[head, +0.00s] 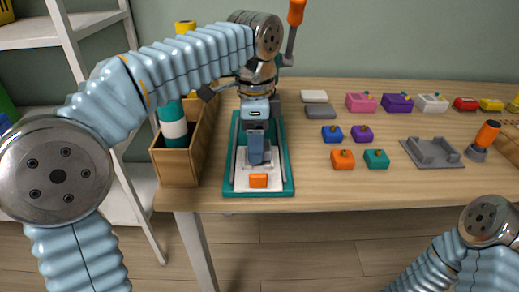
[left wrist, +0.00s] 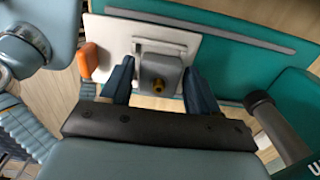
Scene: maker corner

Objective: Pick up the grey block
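The grey block (left wrist: 162,72), with a small brass knob on its near face, is over a white plate (left wrist: 115,45) in the left wrist view. My left gripper (left wrist: 160,84) points at it, with one dark blue finger on each side. The fingers are apart and a narrow gap shows on the left; contact on the right cannot be told. In the head view my left gripper (head: 257,150) hangs low over the teal-framed base (head: 233,180) and hides most of the block. My right arm shows at the lower right, its gripper outside the view.
An orange piece (head: 258,181) is at the base's front. A wooden box (head: 176,172) with bottles stands left. Small coloured blocks, including an orange one (head: 342,160) and a teal one (head: 376,159), lie right, near a grey tray (head: 415,152). The table's front right is clear.

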